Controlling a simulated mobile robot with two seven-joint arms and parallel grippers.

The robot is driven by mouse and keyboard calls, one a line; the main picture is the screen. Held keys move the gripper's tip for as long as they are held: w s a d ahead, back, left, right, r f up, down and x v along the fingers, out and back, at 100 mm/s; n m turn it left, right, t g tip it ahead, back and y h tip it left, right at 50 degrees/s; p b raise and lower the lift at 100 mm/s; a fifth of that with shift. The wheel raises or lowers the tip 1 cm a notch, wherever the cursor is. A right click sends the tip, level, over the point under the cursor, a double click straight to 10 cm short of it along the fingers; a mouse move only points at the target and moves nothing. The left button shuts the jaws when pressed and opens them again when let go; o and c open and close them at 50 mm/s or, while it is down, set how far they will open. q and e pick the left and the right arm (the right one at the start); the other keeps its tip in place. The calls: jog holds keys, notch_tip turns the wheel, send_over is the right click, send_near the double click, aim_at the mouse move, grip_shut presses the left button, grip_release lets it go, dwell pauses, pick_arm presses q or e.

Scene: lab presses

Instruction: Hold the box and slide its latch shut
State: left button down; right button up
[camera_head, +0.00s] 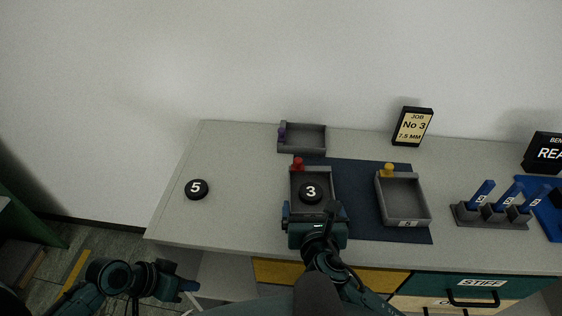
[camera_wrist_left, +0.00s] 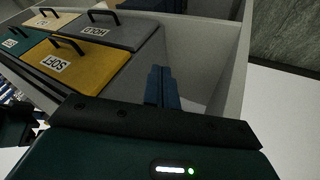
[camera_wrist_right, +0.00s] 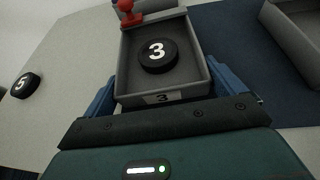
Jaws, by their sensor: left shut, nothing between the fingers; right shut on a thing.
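My right gripper (camera_wrist_right: 158,90) is shut on the box, one finger on each side wall near the front. My left gripper (camera_wrist_left: 164,86) is shut and empty, off the table's front left.
Another grey box with a yellow knob (camera_head: 405,221) stands to the right on the mat (camera_head: 360,229). A grey box with a purple knob (camera_head: 304,151) is behind. A puck marked 5 (camera_head: 197,189) lies left. Blue-handled tools (camera_head: 484,193) stand right. Drawers (camera_head: 480,285) are below the tabletop.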

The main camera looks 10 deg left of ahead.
aim_at(298, 164)
pick_arm(q)
jog(key=w+a+r+h, duration=0.1)
jog(key=w+a+r, duration=0.1)
jog(key=r, duration=0.3)
jog(key=w+a+r+g+h, duration=0.1)
jog(key=w+a+r+h, duration=0.1)
jog(key=r, duration=0.3)
jog(key=w+a+r+h, duration=0.2)
jog(key=r, duration=0.4)
jog(key=shift+w+a+g, duration=0.1)
jog(key=shift+a+g, duration=0.3)
jog(key=w+d+n+t, duration=0.1)
jog(key=d, duration=0.1)
jog(key=w+d+n+t, duration=0.1)
jog(key=w+d, duration=0.1)
jog(key=w+d+n+t+h, duration=0.1)
jog(key=w+d, duration=0.1)
jog(key=d, duration=0.1)
jog(key=shift+w+f+n+t, duration=0.2)
jog(key=shift+f+n+t, duration=0.1)
jog(key=shift+n+t, duration=0.1)
jog(key=w+d+r+n+t, duration=0.1)
jog(key=w+d+n+t, duration=0.1)
jog(key=w+d+r+n+t, duration=0.1)
jog(key=w+d+n+t, duration=0.1)
jog(key=w+d+r+n+t, duration=0.1)
jog(key=w+d+r+n, duration=0.1)
jog(key=d, duration=0.1)
jog(key=shift+w+t, duration=0.25)
jog(key=shift+t, duration=0.15)
